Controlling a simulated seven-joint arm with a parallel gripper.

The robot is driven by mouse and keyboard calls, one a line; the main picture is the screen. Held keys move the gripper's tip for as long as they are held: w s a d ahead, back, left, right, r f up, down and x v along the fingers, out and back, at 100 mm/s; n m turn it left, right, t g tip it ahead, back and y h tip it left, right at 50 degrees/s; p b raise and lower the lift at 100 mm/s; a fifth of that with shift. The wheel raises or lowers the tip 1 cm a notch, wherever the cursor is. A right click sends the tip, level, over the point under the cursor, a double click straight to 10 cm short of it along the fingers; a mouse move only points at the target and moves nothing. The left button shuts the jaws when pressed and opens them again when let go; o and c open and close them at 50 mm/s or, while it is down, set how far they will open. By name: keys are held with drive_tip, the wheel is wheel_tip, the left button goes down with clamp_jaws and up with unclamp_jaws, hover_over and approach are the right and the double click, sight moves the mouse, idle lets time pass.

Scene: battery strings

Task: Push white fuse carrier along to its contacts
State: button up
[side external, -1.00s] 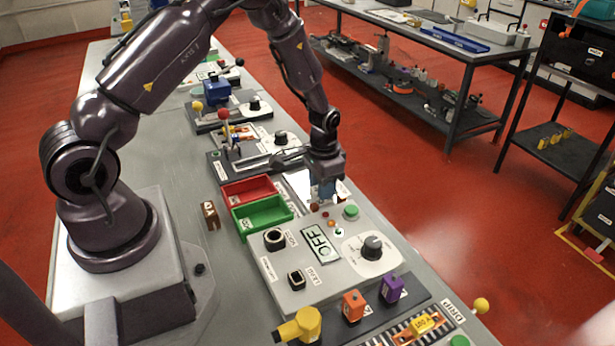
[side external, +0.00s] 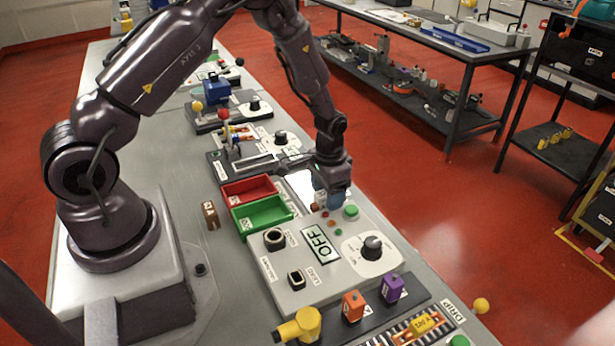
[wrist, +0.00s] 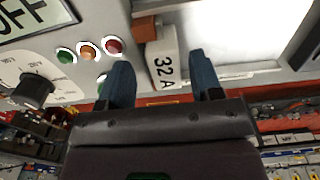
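The white fuse carrier (wrist: 162,58), marked 32 A, shows in the wrist view between my two blue fingers. My gripper (wrist: 163,62) is open, with a visible gap on each side of the carrier. A copper-brown block (wrist: 145,28), perhaps a contact, sits close beside the carrier's left side in the wrist view. In the side view, my gripper (side external: 328,207) is low over the far edge of the grey panel, and it hides the carrier.
Red, orange and green lamps (wrist: 88,50) and a rotary dial (wrist: 34,90) are left of my fingers in the wrist view. A bright white plate (wrist: 235,35) lies to the right. Red (side external: 248,189) and green (side external: 262,216) bins stand nearby.

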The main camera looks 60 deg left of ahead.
wheel_tip(320, 180, up, 13)
drive_tip(key=s+d+r+t, duration=0.2)
drive_tip(key=s+d+r, duration=0.2)
drive_tip(key=s+r, duration=0.5)
drive_tip(key=s+d+r+t, duration=0.3)
drive_tip(key=s+r, duration=0.7)
drive_tip(key=s, duration=0.1)
drive_tip(key=shift+d+r+t, duration=0.15)
drive_tip(key=shift+d+t, duration=0.15)
drive_tip(key=shift+d, duration=0.05)
